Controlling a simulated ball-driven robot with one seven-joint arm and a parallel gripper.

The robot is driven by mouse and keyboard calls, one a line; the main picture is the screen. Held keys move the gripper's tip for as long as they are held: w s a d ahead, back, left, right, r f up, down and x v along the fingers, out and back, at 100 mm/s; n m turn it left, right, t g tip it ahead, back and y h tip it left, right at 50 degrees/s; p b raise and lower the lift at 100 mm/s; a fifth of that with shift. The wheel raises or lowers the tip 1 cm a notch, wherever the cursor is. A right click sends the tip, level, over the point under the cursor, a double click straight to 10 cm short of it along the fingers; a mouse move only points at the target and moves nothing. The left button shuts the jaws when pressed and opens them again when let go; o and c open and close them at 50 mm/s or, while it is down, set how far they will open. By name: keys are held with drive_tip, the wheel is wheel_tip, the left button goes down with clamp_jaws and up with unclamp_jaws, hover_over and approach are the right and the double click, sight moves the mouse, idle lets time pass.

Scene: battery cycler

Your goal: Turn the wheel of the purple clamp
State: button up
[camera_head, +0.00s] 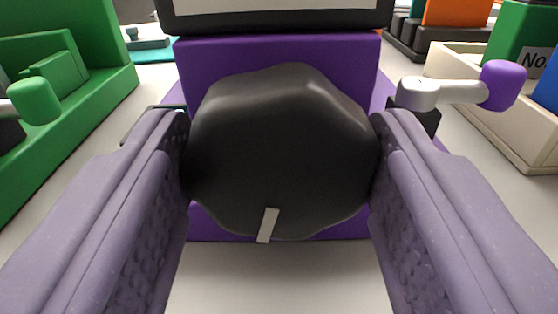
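The purple clamp (275,52) stands straight ahead in the middle of the view. Its wheel (280,140) is a large black lobed knob facing me. A small light grey mark (268,225) sits on the wheel's lower edge, slightly left of centre. My gripper (281,118) has one light purple finger on each side of the wheel. Both fingers meet the wheel's sides with no visible gap, so it looks shut on the wheel. The fingertips reach about as far as the clamp's purple body behind the wheel.
A green clamp-like fixture (85,110) stands close on the left. A grey lever with a purple knob (503,85) sticks out right of the clamp. A cream tray (455,62) with green and blue blocks lies further right. The pale table is clear below the wheel.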

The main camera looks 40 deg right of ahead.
drive_tip(key=shift+c, duration=1.1)
drive_tip(key=shift+f+m+b, duration=0.1)
drive_tip(key=shift+m+b, duration=0.4)
drive_tip(key=shift+m, duration=1.5)
drive_tip(key=o, duration=1.1)
drive_tip(key=p+v, duration=0.1)
drive_tip(key=v, duration=0.7)
